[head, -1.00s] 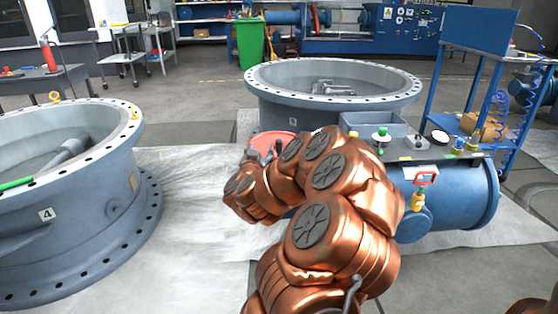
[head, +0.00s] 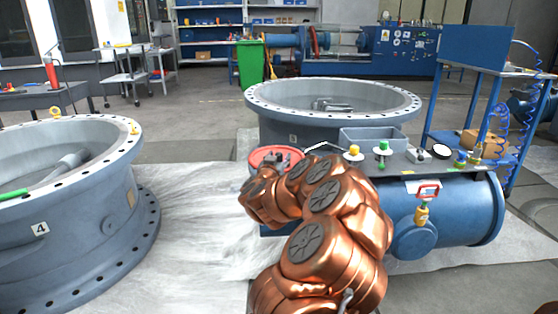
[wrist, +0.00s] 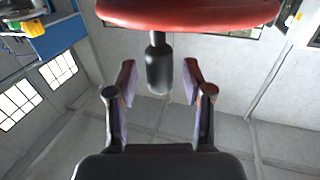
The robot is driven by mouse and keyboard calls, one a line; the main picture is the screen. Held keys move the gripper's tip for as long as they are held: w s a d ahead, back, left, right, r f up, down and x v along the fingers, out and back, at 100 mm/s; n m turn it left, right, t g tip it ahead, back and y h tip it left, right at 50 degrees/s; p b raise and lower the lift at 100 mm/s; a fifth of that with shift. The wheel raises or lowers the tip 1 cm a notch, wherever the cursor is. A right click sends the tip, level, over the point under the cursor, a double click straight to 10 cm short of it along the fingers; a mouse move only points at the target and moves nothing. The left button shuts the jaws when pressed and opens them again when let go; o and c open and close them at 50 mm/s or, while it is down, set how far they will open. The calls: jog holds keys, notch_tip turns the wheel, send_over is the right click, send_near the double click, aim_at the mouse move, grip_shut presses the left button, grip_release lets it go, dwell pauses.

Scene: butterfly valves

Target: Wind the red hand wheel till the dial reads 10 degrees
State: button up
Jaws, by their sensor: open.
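The red hand wheel (head: 262,157) is at the left end of the blue valve actuator in the head view, partly behind my arm. In the wrist view the red hand wheel (wrist: 190,14) crosses the top edge, and its black handle (wrist: 158,66) points towards me. My gripper (wrist: 160,78) is open, with one finger on each side of the handle and visible gaps on both sides. A white-faced round gauge (head: 442,151) stands on the bench top; I cannot read it or tell if it is the dial.
A blue cylinder body (head: 460,208) lies right of my arm. A grey bin (head: 375,139) and small colored fittings stand above it. A large grey valve ring (head: 335,105) is behind, another (head: 70,220) at left. Pale sheet covers the floor between.

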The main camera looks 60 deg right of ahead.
jog(key=shift+w+d, duration=0.1)
jog(key=shift+d, duration=0.3)
grip_shut()
dwell(0.4)
